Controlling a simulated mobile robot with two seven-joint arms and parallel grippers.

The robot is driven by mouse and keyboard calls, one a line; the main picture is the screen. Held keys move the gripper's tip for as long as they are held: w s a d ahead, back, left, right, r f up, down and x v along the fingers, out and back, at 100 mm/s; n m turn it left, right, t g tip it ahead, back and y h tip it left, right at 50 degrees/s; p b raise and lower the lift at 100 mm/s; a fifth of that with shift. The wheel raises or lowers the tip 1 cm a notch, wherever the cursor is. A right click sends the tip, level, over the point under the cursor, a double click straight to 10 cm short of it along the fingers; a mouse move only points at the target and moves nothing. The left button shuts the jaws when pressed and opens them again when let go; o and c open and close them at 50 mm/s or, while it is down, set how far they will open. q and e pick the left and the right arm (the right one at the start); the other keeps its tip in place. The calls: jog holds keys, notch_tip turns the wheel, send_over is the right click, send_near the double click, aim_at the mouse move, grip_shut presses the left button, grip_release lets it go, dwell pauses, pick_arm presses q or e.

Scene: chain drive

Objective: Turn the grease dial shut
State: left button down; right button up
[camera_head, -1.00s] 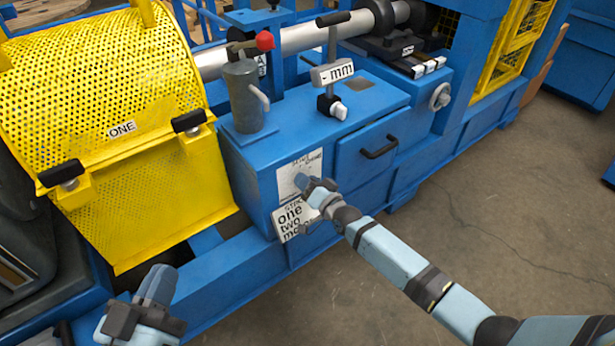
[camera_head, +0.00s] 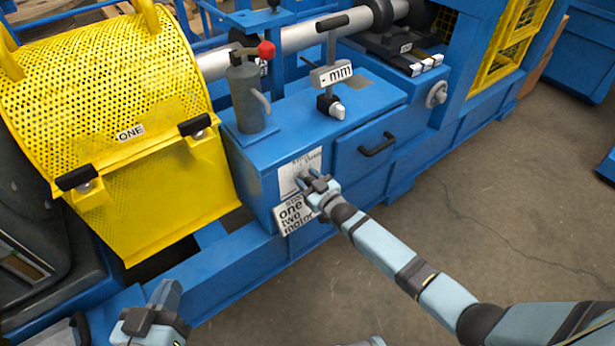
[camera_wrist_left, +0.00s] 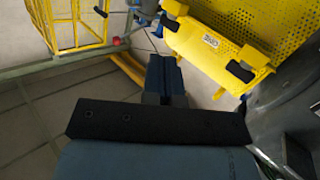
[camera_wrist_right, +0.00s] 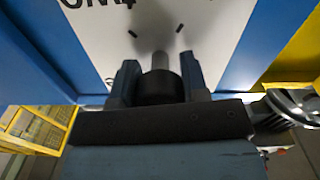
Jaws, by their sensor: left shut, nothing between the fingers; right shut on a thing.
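The grease dial (camera_wrist_right: 158,88) is a dark round knob in front of a white marked plate, seen in the right wrist view. The plate (camera_head: 312,160) is on the front of the blue cabinet in the head view. My right gripper (camera_wrist_right: 159,72) is shut on the dial, one finger on each side of it. In the head view my right gripper (camera_head: 306,184) covers the dial and the lower part of the plate. My left gripper (camera_head: 166,296) is shut and empty at the lower left, apart from the machine; its closed fingers (camera_wrist_left: 164,70) show in the left wrist view.
A sign (camera_head: 294,214) sits just below the right gripper. A yellow perforated guard (camera_head: 110,90) stands to the left. A drawer with a black handle (camera_head: 378,146) is right of the plate. A red-knobbed lever (camera_head: 266,50) is on top. The floor (camera_head: 470,230) at right is clear.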

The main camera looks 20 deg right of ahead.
pick_arm(q)
jog(key=shift+a+f, duration=0.15)
jog(key=shift+f, duration=0.2)
pick_arm(e)
jog(key=shift+n, duration=0.6)
pick_arm(q)
jog(key=shift+a+f, duration=0.1)
jog(key=shift+f, duration=0.05)
pick_arm(e)
jog(key=o, duration=0.9)
jog(key=shift+o, duration=0.2)
jog(key=shift+s, duration=0.1)
